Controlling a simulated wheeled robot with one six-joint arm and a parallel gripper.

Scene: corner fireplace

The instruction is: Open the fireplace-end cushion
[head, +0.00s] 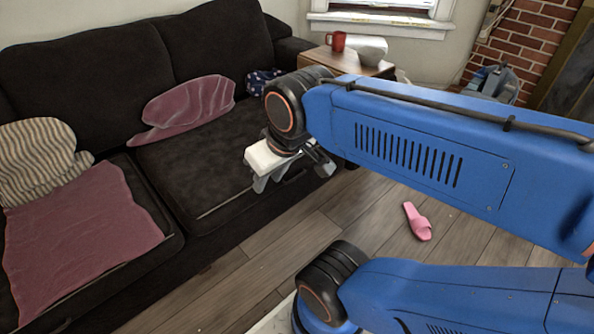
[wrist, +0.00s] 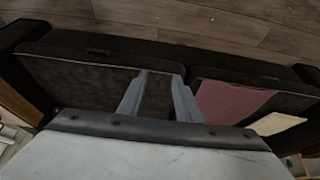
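The fireplace-end cushion (head: 190,160) is the dark right-hand sofa seat in the head view and lies flat. My gripper (head: 292,177) is over the front right part of this seat in the head view. In the wrist view my gripper (wrist: 157,88) has its two fingers apart with nothing between them. The gripper and arm hide part of the seat's front right corner in the head view.
A mauve pillow (head: 190,103) and a dark spotted pillow (head: 258,80) rest on this seat. The left seat has a mauve cloth (head: 80,240) and a striped pillow (head: 38,158). A side table (head: 330,62) stands beyond the armrest. A pink slipper (head: 417,222) lies on the floor.

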